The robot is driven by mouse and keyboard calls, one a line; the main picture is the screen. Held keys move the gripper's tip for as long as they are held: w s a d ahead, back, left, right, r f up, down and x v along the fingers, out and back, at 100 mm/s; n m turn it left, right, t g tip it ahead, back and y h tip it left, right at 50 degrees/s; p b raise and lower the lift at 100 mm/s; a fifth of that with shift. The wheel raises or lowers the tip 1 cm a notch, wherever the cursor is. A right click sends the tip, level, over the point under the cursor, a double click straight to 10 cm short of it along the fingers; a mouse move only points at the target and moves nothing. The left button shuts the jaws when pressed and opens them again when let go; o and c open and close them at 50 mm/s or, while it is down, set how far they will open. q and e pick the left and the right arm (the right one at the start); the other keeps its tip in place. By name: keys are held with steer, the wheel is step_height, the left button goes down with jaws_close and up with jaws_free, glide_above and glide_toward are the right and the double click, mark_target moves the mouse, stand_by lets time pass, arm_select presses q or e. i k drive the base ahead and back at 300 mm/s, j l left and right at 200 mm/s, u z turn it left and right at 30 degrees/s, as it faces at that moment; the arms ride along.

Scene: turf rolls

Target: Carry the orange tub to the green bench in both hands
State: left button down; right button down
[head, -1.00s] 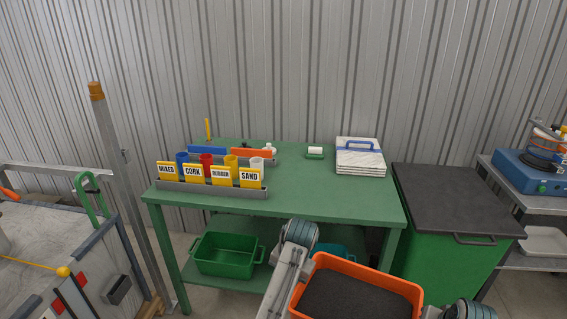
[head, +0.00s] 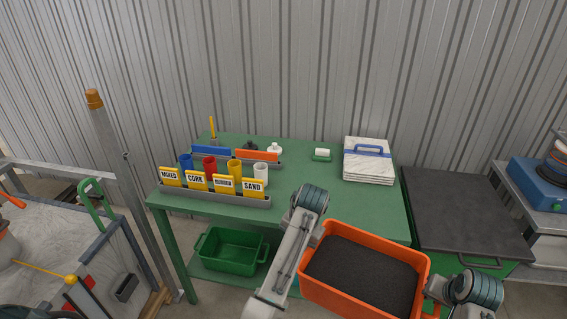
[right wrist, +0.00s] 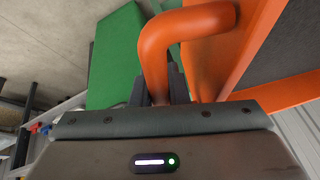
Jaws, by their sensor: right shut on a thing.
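The orange tub (head: 370,295), filled with dark granules, is held in front of the green bench (head: 310,203) at its right front corner. The tub looks roughly level and overlaps the bench edge in the head view. My right gripper (right wrist: 160,88) is shut on the tub's orange handle (right wrist: 188,28) in the right wrist view. My left arm reaches the tub's left side in the head view; its wrist hides the fingers of the left gripper (head: 322,222), so its grip cannot be seen.
A rack of labelled yellow signs (head: 212,183) and cups stands on the bench's left. The bench's middle front is clear. A dark-lidded green bin (head: 465,215) stands right.

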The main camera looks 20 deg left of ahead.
mark_target(345, 200)
steer(key=i+j, duration=0.25)
steer(key=i, duration=0.2)
steer(key=i+j, duration=0.25)
steer(key=i, duration=0.15)
steer(key=i+j, duration=0.2)
steer(key=i, duration=0.25)
